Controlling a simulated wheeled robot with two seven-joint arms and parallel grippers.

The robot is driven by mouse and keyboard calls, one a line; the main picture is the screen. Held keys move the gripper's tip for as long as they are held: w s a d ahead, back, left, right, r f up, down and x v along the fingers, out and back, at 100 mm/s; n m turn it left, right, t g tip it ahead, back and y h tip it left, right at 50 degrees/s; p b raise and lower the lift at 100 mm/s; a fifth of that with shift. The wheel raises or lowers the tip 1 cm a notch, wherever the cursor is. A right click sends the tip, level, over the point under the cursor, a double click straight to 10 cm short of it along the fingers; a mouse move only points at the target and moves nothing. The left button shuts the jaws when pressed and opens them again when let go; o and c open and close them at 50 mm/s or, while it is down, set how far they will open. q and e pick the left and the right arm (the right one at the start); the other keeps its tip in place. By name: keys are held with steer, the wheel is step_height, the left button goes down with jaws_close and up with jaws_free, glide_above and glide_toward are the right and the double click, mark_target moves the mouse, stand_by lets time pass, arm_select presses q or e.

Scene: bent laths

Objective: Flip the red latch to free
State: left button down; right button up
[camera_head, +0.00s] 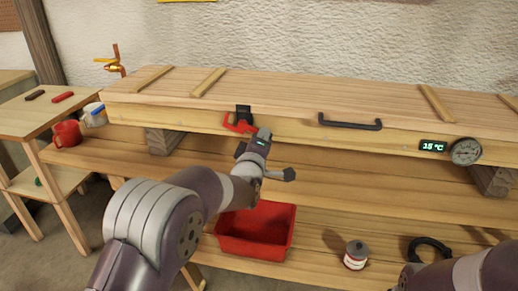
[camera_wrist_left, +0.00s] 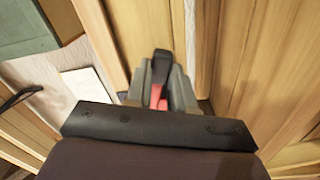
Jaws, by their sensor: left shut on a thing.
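The red latch (camera_head: 238,125) is on the front edge of the long wooden box, under a black catch (camera_head: 243,111). My left gripper (camera_head: 250,139) reaches up to the latch from below and is shut on it, hiding part of it. In the left wrist view a red strip of the latch (camera_wrist_left: 157,97) shows between the grey fingers, with a black piece (camera_wrist_left: 162,66) just beyond. My right gripper is not in view; only part of my right arm shows at the lower right.
A lit display (camera_head: 433,146) and a round gauge (camera_head: 466,151) are further right. Below are a red bin (camera_head: 257,229), a small can (camera_head: 356,255) and a black ring (camera_head: 430,246). A side table (camera_head: 50,116) stands left.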

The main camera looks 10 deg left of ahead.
arm_select(q)
steer(key=shift+d+r+n+b, duration=0.15)
steer(key=shift+r+n+b, duration=0.35)
steer(key=shift+n, duration=0.4)
steer(key=c, duration=1)
jaws_free()
steer(key=shift+o, duration=0.2)
steer(key=shift+s, duration=0.15)
steer(key=s, duration=1.2)
steer(key=shift+s+a, duration=0.2)
steer(key=shift+s, duration=0.05)
